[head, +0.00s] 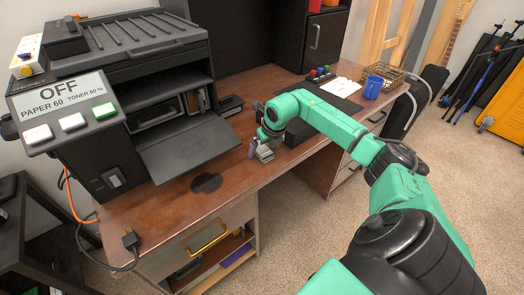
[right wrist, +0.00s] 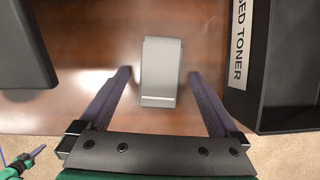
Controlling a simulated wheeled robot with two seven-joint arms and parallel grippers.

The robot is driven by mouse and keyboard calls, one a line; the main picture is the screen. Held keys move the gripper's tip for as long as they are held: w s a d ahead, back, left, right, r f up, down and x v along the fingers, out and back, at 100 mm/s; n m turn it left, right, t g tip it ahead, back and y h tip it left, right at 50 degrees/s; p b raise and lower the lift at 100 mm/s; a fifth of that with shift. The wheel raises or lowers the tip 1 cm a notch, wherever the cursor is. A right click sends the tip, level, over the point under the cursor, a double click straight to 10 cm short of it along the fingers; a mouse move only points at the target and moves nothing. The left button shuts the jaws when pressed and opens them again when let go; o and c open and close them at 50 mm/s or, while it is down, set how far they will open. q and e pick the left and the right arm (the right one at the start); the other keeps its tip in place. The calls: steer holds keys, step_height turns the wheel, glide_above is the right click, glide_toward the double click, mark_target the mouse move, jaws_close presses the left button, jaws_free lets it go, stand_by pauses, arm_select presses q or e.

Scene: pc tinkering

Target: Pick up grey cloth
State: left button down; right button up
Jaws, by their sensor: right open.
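The grey cloth (right wrist: 160,72) looks like a folded, flat-sided grey piece on the brown desk. In the head view it (head: 265,154) lies near the desk's front edge, right beside my right gripper (head: 256,148). In the right wrist view my right gripper (right wrist: 160,88) is open, with one finger on each side of the cloth. Gaps show between the fingers and the cloth on both sides. My left gripper is not seen in the head view.
A printer (head: 100,110) with its front flap down stands left on the desk. A black box labelled "ED TONER" (right wrist: 288,75) is right of the cloth. A dark stain (head: 206,183) marks the desk. A blue mug (head: 373,87) and wire basket (head: 386,76) stand far right.

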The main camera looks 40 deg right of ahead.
steer(key=shift+f, duration=0.2)
stand_by(0.3)
steer(key=shift+c, duration=0.4)
steer(key=shift+s, duration=0.1)
steer(key=c, duration=1.4)
